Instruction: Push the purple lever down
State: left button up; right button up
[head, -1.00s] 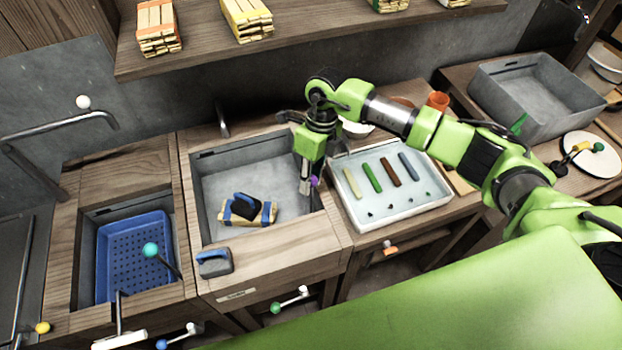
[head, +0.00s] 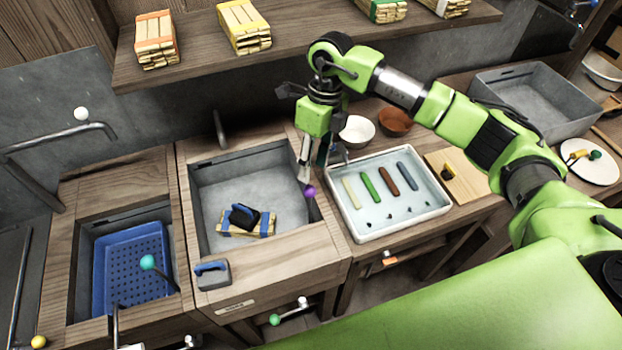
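The purple lever's round knob (head: 309,192) shows at the right inner side of the middle grey sink. Its rod is mostly hidden behind my gripper and the sink edge. My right gripper (head: 303,176) points down over that side, with its fingertips just above and left of the knob in the picture. I cannot tell whether they touch it. The fingers look narrow and overlap from this angle, so their opening is unclear. My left gripper is out of view.
The middle sink (head: 215,228) holds a bundle with blue straps (head: 245,220). A white tray (head: 352,228) with coloured bars stands to the right, bowls (head: 395,121) behind it. A blue perforated basket (head: 130,262) sits at left. A shelf (head: 300,45) runs above.

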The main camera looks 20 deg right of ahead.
jog(key=shift+w+d+r, duration=0.1)
jog(key=shift+r, duration=0.6)
jog(key=shift+w+d+r, duration=0.1)
jog(key=shift+r, duration=0.55)
